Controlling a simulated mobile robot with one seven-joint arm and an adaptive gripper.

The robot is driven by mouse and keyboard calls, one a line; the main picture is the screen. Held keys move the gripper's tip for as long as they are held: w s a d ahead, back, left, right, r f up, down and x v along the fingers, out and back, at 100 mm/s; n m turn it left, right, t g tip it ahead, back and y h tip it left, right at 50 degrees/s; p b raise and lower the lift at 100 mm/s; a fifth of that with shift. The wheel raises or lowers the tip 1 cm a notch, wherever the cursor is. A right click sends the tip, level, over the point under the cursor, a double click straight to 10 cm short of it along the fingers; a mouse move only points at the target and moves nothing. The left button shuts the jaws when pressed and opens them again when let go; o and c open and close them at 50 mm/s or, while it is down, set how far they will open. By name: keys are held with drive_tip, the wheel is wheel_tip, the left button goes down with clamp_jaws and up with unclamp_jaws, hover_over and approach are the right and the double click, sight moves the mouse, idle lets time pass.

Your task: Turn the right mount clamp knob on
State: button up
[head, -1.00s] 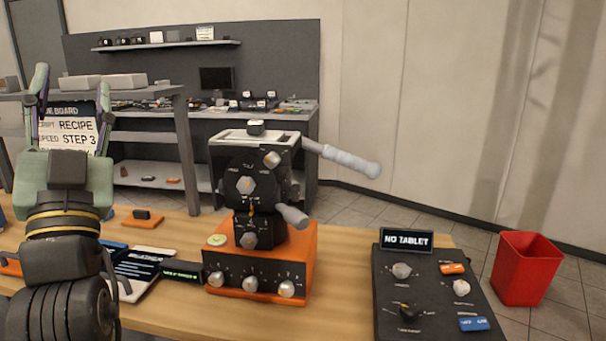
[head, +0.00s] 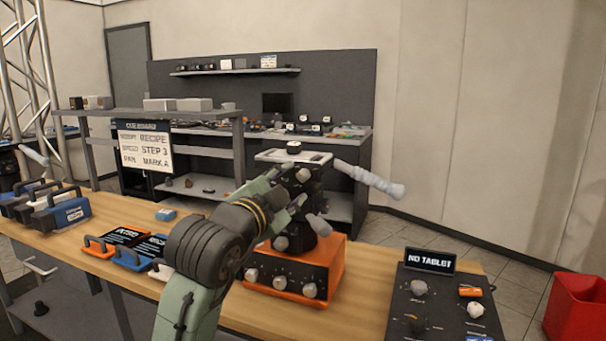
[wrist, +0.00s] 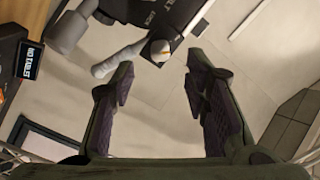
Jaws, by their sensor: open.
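The black mount head (head: 318,207) stands on an orange base (head: 335,258) on the table. A pale round knob (head: 302,174) sits on its upper front; I cannot read its label. In the wrist view a pale knob with an orange mark (wrist: 160,50) lies between and beyond my fingertips, apart from them. My gripper (head: 298,196) is open and empty, close in front of the mount head. My arm and gripper hide the head's left front. A lower knob (head: 280,243) shows below my gripper.
A long grey handle (head: 370,179) sticks out right from the mount head, and a short one (head: 318,225) juts forward. A control panel (head: 440,290) with a NO TABLET sign (head: 430,260) stands right. A red bin (head: 577,308) is at far right.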

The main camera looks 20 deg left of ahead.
sight(302, 176)
drive_tip(key=w+p, duration=0.1)
drive_tip(key=w, duration=0.5)
drive_tip(key=shift+w+d+p, duration=0.15)
drive_tip(key=shift+w+p, duration=0.1)
drive_tip(key=shift+p, duration=0.05)
clamp_jaws()
